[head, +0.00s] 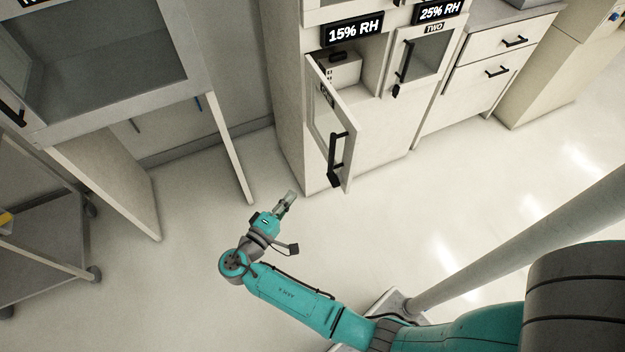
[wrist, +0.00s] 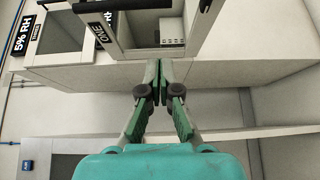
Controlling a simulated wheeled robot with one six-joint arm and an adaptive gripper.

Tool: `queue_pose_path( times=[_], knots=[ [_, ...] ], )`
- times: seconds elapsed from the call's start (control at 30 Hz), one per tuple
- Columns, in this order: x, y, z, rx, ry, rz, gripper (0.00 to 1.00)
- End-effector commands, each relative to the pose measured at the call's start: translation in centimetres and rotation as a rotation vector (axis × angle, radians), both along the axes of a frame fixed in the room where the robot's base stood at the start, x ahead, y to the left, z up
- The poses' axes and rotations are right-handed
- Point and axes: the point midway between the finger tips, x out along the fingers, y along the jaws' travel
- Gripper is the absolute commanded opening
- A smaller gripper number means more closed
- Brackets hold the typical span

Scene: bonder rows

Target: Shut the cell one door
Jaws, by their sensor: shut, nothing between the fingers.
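The cell one door (head: 346,172) stands swung open in the head view, its black handle (head: 336,158) on the face turned to the room. Behind it the cell one opening shows a pale box (head: 345,70) inside. In the wrist view the ONE label (wrist: 97,33) is at the upper left, and the box (wrist: 172,31) shows at the top. My gripper (head: 291,194) is shut and empty, low and left of the door's lower end, apart from it. Its closed fingertips (wrist: 159,66) show in the wrist view.
The cell two door (head: 421,50) is shut, to the right. Drawers (head: 490,58) stand further right. A bench with a glass-fronted hood (head: 110,60) and a grey cart (head: 45,225) are on the left. Pale floor (head: 400,220) in front of the cabinet is clear.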

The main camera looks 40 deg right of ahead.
Motion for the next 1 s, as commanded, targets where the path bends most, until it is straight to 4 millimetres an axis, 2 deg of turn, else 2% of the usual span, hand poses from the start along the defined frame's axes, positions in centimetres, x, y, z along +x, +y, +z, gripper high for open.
queue_pose_path(
  times=[0.13, 0.27, 0.77, 1.0],
  knots=[
    [0.4, 0.2, 0.8, -0.021, -0.014, -0.022, 0.00],
    [0.7, -0.9, 0.8, -0.021, -0.014, -0.023, 0.00],
    [2.9, -9.5, 0.8, -0.019, -0.013, -0.024, 0.00],
    [1.4, -12.0, 0.8, -0.018, -0.012, -0.021, 0.00]
  ],
)
